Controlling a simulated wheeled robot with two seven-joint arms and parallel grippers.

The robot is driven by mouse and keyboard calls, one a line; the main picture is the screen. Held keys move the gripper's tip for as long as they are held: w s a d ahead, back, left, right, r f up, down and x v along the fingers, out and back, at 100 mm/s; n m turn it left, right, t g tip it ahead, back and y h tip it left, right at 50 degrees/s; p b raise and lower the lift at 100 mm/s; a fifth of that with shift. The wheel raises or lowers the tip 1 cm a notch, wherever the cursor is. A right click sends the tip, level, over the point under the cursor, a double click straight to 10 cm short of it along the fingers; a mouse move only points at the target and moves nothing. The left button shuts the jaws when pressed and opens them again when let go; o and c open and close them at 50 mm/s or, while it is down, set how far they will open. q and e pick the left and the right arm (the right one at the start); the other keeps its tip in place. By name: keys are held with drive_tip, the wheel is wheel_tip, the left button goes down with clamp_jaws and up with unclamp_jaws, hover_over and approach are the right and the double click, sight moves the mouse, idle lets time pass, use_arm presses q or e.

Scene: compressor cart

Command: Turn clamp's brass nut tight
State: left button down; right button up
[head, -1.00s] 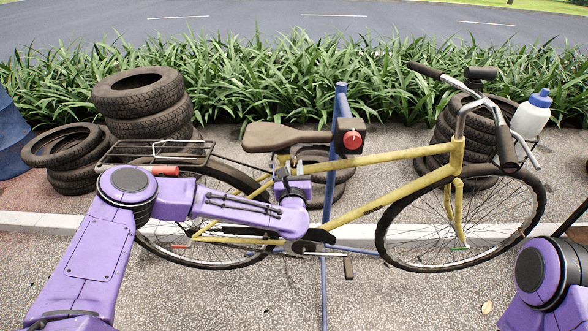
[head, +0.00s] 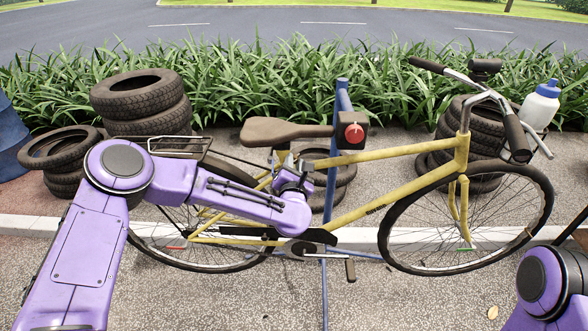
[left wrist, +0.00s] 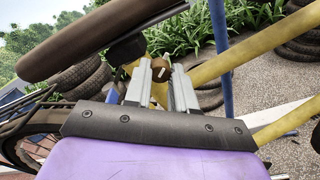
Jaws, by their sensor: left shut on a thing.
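The brass nut (left wrist: 160,71) shows in the left wrist view as a small brown-brass round end with a pale mark across it. My left gripper (left wrist: 162,70) has its grey fingers on both sides of it, shut on it. In the head view my left gripper (head: 298,166) is at the top of the yellow bicycle's seat tube, below the brown saddle (head: 282,131). The nut and most of the clamp are hidden there by the gripper and wrist. My right gripper is out of view.
The yellow bicycle frame (head: 400,150) is held by a blue stand (head: 342,98) with a red-knobbed black head (head: 352,131). A rear rack (head: 178,146) is beside my left elbow. Stacked tyres (head: 140,100) stand behind. The paving in front is clear.

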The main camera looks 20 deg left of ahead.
use_arm(q)
drive_tip(key=shift+m+b, duration=0.75)
drive_tip(key=shift+m, duration=3.85)
drive_tip(key=c, duration=0.9)
unclamp_jaws()
drive_tip(key=shift+c, duration=0.2)
drive_tip(key=shift+d, duration=0.1)
drive_tip(key=b+v, duration=0.2)
drive_tip(key=v, duration=0.8)
drive_tip(key=shift+s+b, duration=0.3)
drive_tip(key=shift+b, duration=0.1)
